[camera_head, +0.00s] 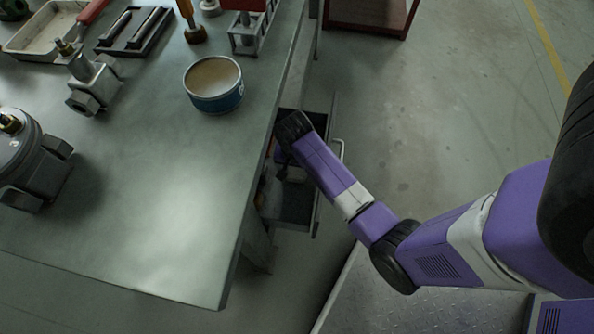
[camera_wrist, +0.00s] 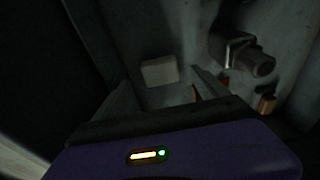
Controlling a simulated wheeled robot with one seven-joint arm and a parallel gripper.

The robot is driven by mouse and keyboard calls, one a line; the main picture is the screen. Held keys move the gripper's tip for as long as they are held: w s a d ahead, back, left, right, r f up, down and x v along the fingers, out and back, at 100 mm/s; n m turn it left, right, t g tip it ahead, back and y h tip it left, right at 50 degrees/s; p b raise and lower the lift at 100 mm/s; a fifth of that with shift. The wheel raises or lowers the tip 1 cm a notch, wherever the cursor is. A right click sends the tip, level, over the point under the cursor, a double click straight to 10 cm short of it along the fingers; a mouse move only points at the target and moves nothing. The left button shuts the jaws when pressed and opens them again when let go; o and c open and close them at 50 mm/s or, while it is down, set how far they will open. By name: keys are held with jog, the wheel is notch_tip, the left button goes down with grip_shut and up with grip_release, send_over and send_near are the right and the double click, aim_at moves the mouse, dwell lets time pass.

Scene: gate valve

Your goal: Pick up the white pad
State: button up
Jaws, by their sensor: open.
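The white pad (camera_wrist: 160,71) shows in the wrist view as a small pale block on the dark drawer floor. It lies just ahead of my gripper (camera_wrist: 162,86), roughly between the two fingertips. The fingers are apart with nothing held between them. In the head view my arm reaches down into the open drawer (camera_head: 293,208) under the bench. My gripper is mostly hidden by my arm and the bench edge.
In the wrist view a dark metal fitting (camera_wrist: 241,52) and a small brownish piece (camera_wrist: 266,103) lie right of the pad. The drawer walls are close around my gripper. The workbench (camera_head: 150,220) above holds a blue tin (camera_head: 213,84) and a valve (camera_head: 33,160).

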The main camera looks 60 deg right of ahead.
aim_at(297, 174)
jog(key=f+b, duration=0.2)
jog(key=f, duration=0.1)
jog(key=d+f, duration=0.1)
jog(key=f, duration=0.1)
jog(key=shift+w+b, duration=0.1)
jog(key=shift+b, duration=0.3)
jog(key=shift+c, duration=0.2)
jog(key=c, duration=1.4)
notch_tip(297, 174, up, 10)
jog(key=p, duration=0.4)
jog(key=shift+p, duration=0.35)
